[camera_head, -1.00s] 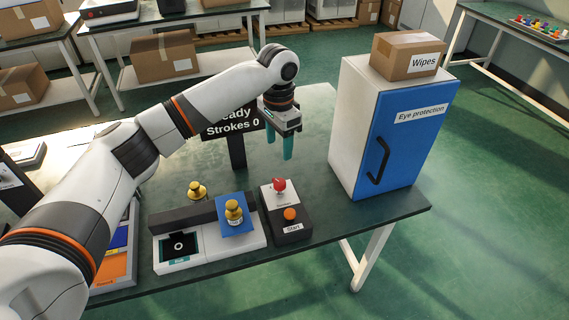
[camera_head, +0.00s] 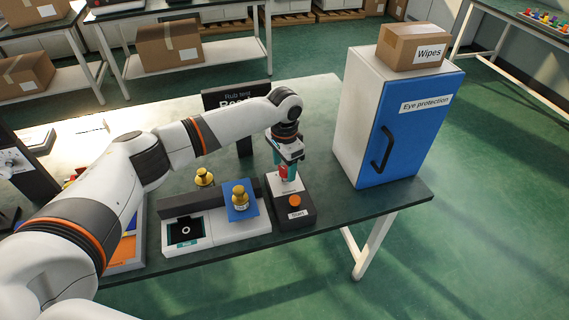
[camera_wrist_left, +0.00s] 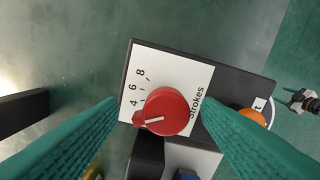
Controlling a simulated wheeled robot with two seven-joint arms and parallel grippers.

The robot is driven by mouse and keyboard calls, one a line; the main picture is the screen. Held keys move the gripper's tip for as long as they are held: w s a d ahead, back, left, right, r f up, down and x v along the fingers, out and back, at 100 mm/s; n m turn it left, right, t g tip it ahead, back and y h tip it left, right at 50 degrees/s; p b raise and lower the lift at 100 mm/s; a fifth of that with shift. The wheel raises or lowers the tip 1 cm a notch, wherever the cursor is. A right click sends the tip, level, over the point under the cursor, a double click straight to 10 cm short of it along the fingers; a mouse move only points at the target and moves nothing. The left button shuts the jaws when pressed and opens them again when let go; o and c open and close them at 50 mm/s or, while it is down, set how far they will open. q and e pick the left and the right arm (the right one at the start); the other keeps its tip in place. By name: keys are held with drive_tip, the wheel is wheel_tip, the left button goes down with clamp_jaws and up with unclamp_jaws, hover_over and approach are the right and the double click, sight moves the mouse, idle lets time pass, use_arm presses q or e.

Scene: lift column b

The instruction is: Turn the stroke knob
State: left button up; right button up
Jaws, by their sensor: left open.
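The red stroke knob (camera_head: 283,170) sits on the sloped top of a dark control box (camera_head: 293,216) and is partly hidden by my gripper in the head view. In the left wrist view the round knob (camera_wrist_left: 167,111) has a white pointer line aimed left, near the 4 on the white "Strokes" plate (camera_wrist_left: 158,68). My left gripper (camera_head: 285,168) points down over the knob. Its green fingers are open, one on each side of the knob, with visible gaps in the wrist view. My right gripper is not in view.
An orange start button (camera_head: 295,201) is on the same box, near the knob. Left of it stands the rub test machine (camera_head: 215,235) with brass weights (camera_head: 240,194). A blue-doored cabinet (camera_head: 412,130) stands to the right. My arm partly covers the display sign (camera_head: 236,97).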

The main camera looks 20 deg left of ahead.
use_arm(q)
drive_tip(key=shift+c, duration=2)
drive_tip(key=c, duration=0.6)
drive_tip(key=shift+o, duration=0.2)
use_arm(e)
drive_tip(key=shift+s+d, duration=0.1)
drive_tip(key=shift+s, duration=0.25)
